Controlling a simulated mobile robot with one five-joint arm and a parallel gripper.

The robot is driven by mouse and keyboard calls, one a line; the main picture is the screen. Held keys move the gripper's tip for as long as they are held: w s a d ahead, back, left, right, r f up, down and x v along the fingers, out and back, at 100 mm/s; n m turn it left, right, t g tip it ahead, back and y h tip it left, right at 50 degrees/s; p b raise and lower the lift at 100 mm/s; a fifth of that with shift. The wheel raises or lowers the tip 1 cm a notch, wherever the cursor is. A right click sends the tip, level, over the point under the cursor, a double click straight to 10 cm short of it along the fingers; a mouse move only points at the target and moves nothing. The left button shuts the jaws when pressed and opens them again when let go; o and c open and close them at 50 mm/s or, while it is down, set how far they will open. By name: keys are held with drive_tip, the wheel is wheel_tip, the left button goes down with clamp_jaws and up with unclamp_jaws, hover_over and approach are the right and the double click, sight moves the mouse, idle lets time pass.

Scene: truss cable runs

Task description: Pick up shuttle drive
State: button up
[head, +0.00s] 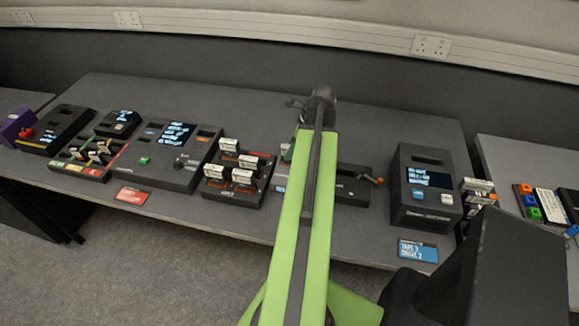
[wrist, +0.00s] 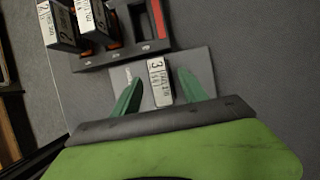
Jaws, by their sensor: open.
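In the wrist view, a small block with a white label marked 3 (wrist: 160,82), which looks like the shuttle drive, sits on a lighter grey pad (wrist: 205,66). My gripper (wrist: 157,84) has two green fingers, spread apart. One finger is on each side of the block, with a visible gap on both sides, so it is not gripped. In the head view my green arm covers this spot, and the block and fingertips are hidden there.
A dark rack (head: 232,197) with several white-labelled drives stands just left of my arm; it also shows in the wrist view (wrist: 94,62). A black console with a screen (head: 428,185) stands to the right. More devices fill the table's left side.

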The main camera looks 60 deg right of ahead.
drive_tip(key=b+x, duration=0.2)
drive_tip(key=x, duration=0.1)
drive_tip(key=shift+f, duration=0.35)
drive_tip(key=shift+r, duration=0.15)
clamp_jaws()
